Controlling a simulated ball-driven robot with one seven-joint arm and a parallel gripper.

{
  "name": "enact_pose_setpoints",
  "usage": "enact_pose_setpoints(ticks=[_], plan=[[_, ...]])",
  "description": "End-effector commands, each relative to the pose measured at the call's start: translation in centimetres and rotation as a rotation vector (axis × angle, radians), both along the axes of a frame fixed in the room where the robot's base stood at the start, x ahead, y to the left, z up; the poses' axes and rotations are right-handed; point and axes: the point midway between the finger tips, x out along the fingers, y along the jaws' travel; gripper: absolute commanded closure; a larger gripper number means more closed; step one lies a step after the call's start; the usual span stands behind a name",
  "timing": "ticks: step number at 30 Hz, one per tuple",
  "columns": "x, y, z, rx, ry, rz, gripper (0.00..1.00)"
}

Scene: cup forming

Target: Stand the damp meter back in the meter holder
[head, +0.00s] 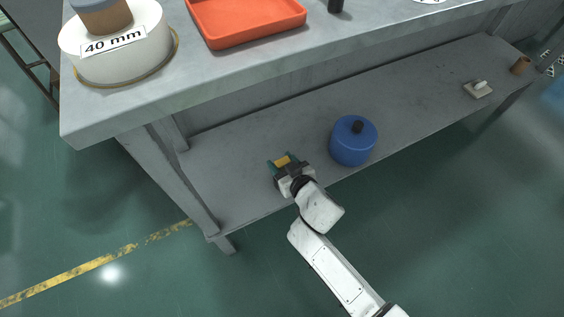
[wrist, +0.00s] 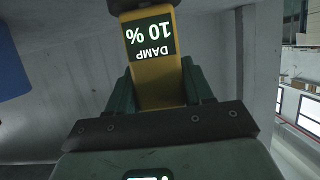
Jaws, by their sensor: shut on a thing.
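The damp meter (wrist: 150,75) is yellow with a dark end and a dark label that reads "DAMP 10 %", upside down in the wrist view. My gripper (wrist: 158,88) is shut on it, with a green finger on each side. In the head view my gripper (head: 282,162) is over the lower shelf near its left end, and a bit of the yellow meter (head: 283,160) shows between the fingers. I cannot tell whether the meter touches the shelf. I cannot make out the meter holder for certain in either view.
A blue lidded pot (head: 353,142) stands on the lower shelf (head: 420,110), close right of my gripper. The bench top (head: 220,65) overhangs behind, with an orange tray (head: 245,22).

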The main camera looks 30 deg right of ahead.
Motion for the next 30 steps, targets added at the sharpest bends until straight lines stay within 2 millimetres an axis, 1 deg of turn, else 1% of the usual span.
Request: enact_pose_setpoints(ticks=[3, 4, 12, 13, 18, 24, 30], plan=[[0.01, 0.01, 0.04, 0.0, -0.001, 0.0, 0.83], [0.01, 0.01, 0.04, 0.0, -0.001, 0.0, 0.47], [0.01, 0.01, 0.02, 0.0, 0.0, 0.0, 0.21], [0.01, 0.01, 0.02, 0.0, 0.0, 0.0, 0.19], [-0.02, 0.0, -0.04, 0.0, 0.001, 0.0, 0.18], [-0.02, 0.0, -0.04, 0.0, 0.001, 0.0, 0.0], [-0.01, 0.0, -0.01, 0.0, 0.0, 0.0, 0.0]])
